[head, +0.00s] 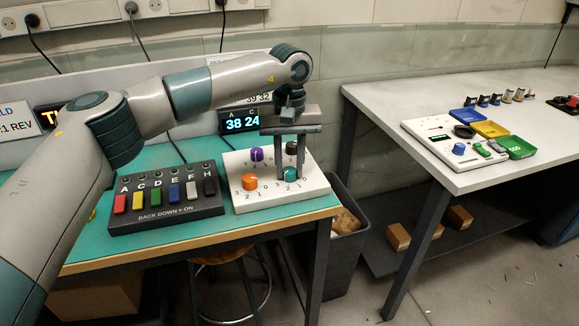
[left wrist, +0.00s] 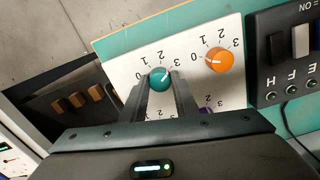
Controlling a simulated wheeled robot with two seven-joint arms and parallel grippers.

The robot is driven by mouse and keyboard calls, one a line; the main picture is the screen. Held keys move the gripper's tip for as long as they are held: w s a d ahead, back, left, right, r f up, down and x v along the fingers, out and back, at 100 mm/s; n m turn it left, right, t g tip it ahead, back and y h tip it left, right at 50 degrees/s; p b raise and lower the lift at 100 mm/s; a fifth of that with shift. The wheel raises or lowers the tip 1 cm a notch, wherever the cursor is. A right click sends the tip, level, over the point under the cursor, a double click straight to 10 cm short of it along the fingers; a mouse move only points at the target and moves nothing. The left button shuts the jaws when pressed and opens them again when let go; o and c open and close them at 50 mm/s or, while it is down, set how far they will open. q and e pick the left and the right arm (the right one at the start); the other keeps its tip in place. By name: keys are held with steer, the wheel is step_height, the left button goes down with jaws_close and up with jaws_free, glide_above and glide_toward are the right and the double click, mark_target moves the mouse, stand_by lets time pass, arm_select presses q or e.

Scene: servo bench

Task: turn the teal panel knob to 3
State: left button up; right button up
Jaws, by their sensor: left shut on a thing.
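The teal panel knob (head: 290,174) sits at the front right of a white panel (head: 262,205) on the teal bench. Numbers 0 to 3 are printed around it. My left gripper (head: 292,176) points down over the panel, its fingers shut on the teal knob. In the left wrist view the teal knob (left wrist: 160,78) shows between the fingertips (left wrist: 161,88). My right gripper is not in view.
An orange knob (head: 250,182) is left of the teal one, a purple knob (head: 256,154) behind, and a dark knob (head: 291,148) behind the gripper. A black switch box (head: 165,212) stands left. A display (head: 240,121) stands behind. A second table (head: 470,180) is at right.

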mark_target(289, 169)
arm_select(q)
steer(key=shift+r+m, duration=0.1)
steer(key=shift+m, duration=0.9)
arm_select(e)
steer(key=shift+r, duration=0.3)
arm_select(q)
steer(key=o, duration=1.1)
steer(key=shift+c, duration=0.2)
step_height(289, 169, up, 17)
steer(key=shift+r, duration=0.15)
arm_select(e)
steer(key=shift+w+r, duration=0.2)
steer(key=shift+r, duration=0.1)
